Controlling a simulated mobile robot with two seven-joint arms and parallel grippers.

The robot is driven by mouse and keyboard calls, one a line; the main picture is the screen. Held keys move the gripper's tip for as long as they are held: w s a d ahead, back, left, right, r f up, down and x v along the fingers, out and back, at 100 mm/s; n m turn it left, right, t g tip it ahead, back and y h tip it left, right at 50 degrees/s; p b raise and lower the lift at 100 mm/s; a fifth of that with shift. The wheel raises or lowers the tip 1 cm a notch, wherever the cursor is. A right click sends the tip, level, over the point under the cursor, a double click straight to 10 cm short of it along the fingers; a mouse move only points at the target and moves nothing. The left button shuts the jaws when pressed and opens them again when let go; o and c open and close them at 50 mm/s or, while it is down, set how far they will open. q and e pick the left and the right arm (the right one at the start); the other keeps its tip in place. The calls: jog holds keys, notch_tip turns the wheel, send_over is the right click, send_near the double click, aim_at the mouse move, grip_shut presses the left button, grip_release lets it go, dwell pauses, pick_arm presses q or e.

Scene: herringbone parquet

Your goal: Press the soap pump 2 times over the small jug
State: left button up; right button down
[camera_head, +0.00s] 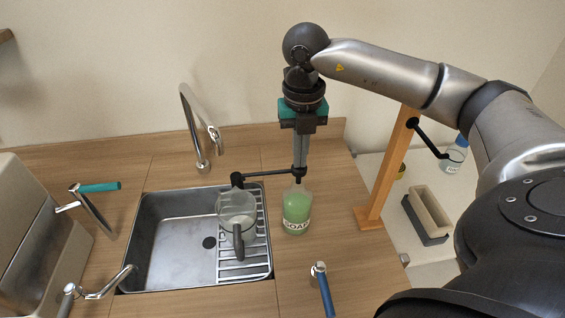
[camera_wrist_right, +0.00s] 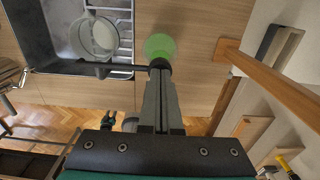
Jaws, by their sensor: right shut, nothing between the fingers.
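The soap bottle (camera_head: 296,212) is clear with green liquid and stands upright on the counter right of the sink. Its black pump (camera_head: 268,175) has a long spout reaching left. The small jug (camera_head: 224,204), clear with a dark handle, stands on the rack in the sink, with the spout's end above it. My right gripper (camera_head: 300,167) points down, shut and empty, its tips at the pump head; I cannot tell if they touch. In the right wrist view, the tips (camera_wrist_right: 160,66) cover the pump top, with the bottle (camera_wrist_right: 160,44) beyond and the jug (camera_wrist_right: 99,35) left.
The steel sink (camera_head: 165,278) has a tall tap (camera_head: 187,115) behind it. Lever handles stand left (camera_head: 98,187) and in front (camera_head: 325,292).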

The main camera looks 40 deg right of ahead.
dwell(0.4)
jog(key=shift+r+p, duration=0.7)
jog(key=shift+r, duration=0.25)
jog(key=shift+r, duration=0.1)
notch_tip(320, 180, up, 7)
jog(key=p, duration=0.5)
dwell(0.3)
